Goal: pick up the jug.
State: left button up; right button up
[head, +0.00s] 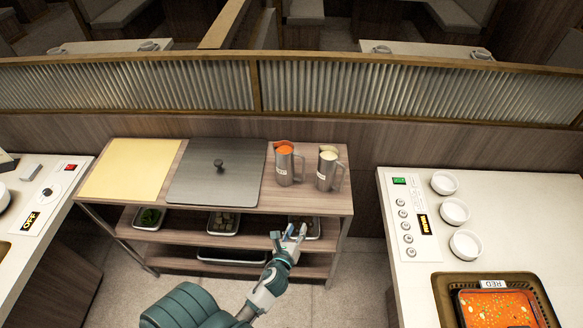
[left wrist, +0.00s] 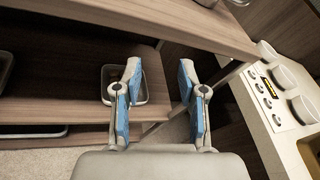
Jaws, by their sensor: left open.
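Two metal jugs stand upright at the right end of the wooden shelf unit's top. The left jug (head: 284,166) holds something orange, and the right jug (head: 327,171) holds something pale. Each has a small white label and a handle on its right side. My left gripper (head: 290,232) is open and empty, in front of the shelf unit and below the level of its top, apart from both jugs. In the left wrist view my left gripper (left wrist: 160,85) shows its two blue-padded fingers spread, with nothing between them. My right gripper is not in view.
Food trays sit on the lower shelf. A ribbed partition (head: 130,87) stands behind.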

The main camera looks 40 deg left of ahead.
pick_arm(q)
notch_tip(320, 180, up, 11)
jog(key=a+m+t+y, duration=0.2)
jog(key=m, duration=0.2)
send_near(304, 170)
jog(key=w, duration=0.1)
jog(key=w+a+f, duration=0.1)
jog(key=w, duration=0.1)
jog(key=shift+w+a+f+p, duration=0.15)
jog(key=shift+w+a+p, duration=0.2)
jog(key=shift+w, duration=0.65)
jog(key=shift+w+r, duration=0.25)
jog(key=shift+w, duration=0.1)
jog(key=x, duration=0.4)
jog(key=shift+s+a+r, duration=0.15)
jog(key=shift+a+r, duration=0.05)
jog(key=shift+r, duration=0.05)
jog(key=shift+w+a+f, duration=0.15)
jog(key=shift+w+a, duration=0.2)
jog(key=shift+w, duration=0.05)
jog(key=shift+s+d, duration=0.1)
jog(key=shift+d, duration=0.15)
grip_shut()
jog(key=shift+d, duration=0.1)
jog(key=shift+r, duration=0.25)
